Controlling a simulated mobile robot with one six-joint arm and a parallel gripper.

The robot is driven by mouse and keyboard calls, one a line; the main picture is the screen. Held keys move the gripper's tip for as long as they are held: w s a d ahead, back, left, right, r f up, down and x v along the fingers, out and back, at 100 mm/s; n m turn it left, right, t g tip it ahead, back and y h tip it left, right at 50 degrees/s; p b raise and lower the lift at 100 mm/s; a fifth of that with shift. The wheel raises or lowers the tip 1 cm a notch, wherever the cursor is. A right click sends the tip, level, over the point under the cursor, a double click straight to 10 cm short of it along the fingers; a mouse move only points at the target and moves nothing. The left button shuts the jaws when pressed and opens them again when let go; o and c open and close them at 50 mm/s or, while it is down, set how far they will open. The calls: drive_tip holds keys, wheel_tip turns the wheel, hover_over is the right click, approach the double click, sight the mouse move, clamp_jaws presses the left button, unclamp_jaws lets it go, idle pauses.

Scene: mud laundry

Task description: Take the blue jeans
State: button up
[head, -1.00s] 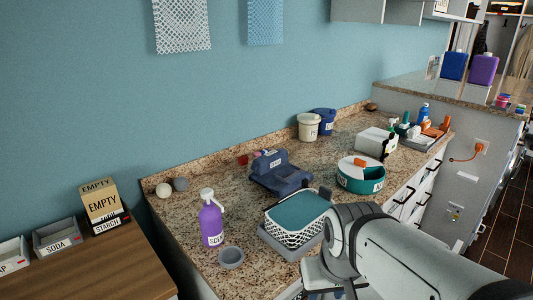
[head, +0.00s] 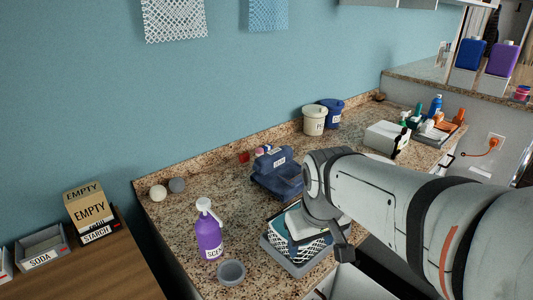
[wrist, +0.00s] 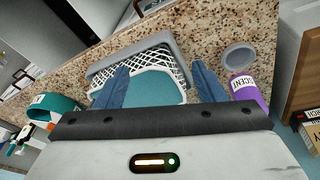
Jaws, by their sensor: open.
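I cannot make out blue jeans for certain in either view. A teal flat top or cloth (wrist: 152,90) lies in a white mesh basket (wrist: 172,57), which stands in a grey tray (wrist: 125,57). My gripper (wrist: 160,72) is open over it, with a blue finger on each side and nothing visibly held. In the head view my arm partly covers the basket, and the grey tray (head: 290,268) shows below it. A dark blue labelled object (head: 277,176) sits behind the basket; I cannot tell if it is cloth or a container.
A purple scent bottle (head: 209,236) and a grey cup (head: 231,271) stand left of the tray. A white tub (head: 314,120) and a white box (head: 386,138) are farther back. The wall bounds the speckled counter (head: 180,212); its left part is fairly clear.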

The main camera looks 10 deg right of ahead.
drive_tip(key=shift+o, duration=1)
drive_tip(key=w+r+n+p, duration=0.1)
drive_tip(key=w+r+n, duration=0.3)
drive_tip(key=w, duration=0.7)
drive_tip(key=shift+w+d+r+n+h+p, duration=0.15)
drive_tip(key=shift+w+r+n+h+p, duration=0.15)
drive_tip(key=shift+w+r+n+p, duration=0.15)
drive_tip(key=n+h+p, duration=0.3)
drive_tip(key=n+p, duration=0.3)
drive_tip(key=n, duration=1.2)
hover_over(273, 151)
drive_tip(key=s+a, duration=0.1)
drive_tip(key=s, duration=0.1)
drive_tip(key=shift+m, duration=0.25)
wheel_tip(273, 151, down, 6)
drive_tip(key=shift+s+a+r, duration=0.15)
drive_tip(key=shift+r, duration=0.05)
drive_tip(key=shift+w+f, duration=0.3)
drive_tip(key=shift+f, duration=0.25)
drive_tip(key=p+x, duration=0.1)
drive_tip(key=x, duration=0.2)
drive_tip(key=p+x, duration=0.1)
drive_tip(key=x, duration=0.3)
drive_tip(key=shift+w+a, duration=0.1)
drive_tip(key=shift+a, duration=0.15)
drive_tip(key=shift+f, duration=0.1)
drive_tip(key=shift+f, duration=0.25)
drive_tip(key=shift+c, duration=0.4)
